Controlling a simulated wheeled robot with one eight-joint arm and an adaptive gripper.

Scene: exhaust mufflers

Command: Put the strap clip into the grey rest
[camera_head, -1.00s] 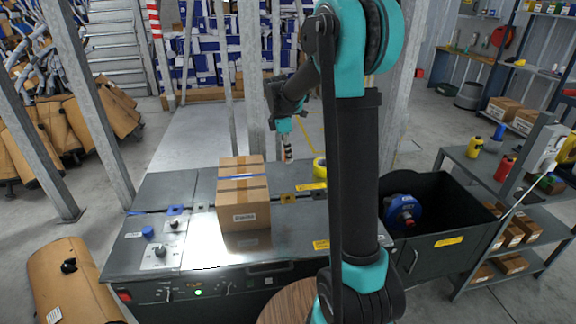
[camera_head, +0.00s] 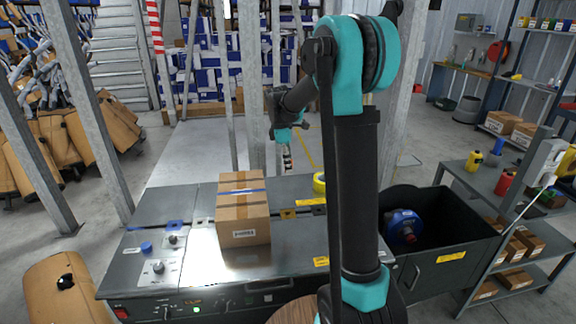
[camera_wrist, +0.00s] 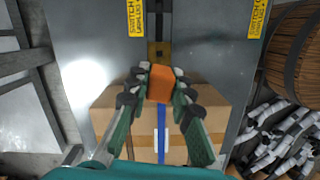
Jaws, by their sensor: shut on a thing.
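My gripper (camera_wrist: 160,88) is shut on a small orange block (camera_wrist: 161,82), which looks like the strap clip. In the head view my gripper (camera_head: 287,158) hangs in the air beyond and right of the cardboard box (camera_head: 242,210), above the far part of the dark table. The wrist view looks down past the fingers onto the table and the box (camera_wrist: 105,118), which carries a blue strap (camera_wrist: 161,135). The block's lower side is partly hidden by the fingertips. I cannot make out the grey rest with certainty in either view.
Metal posts (camera_head: 92,120) rise at the left.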

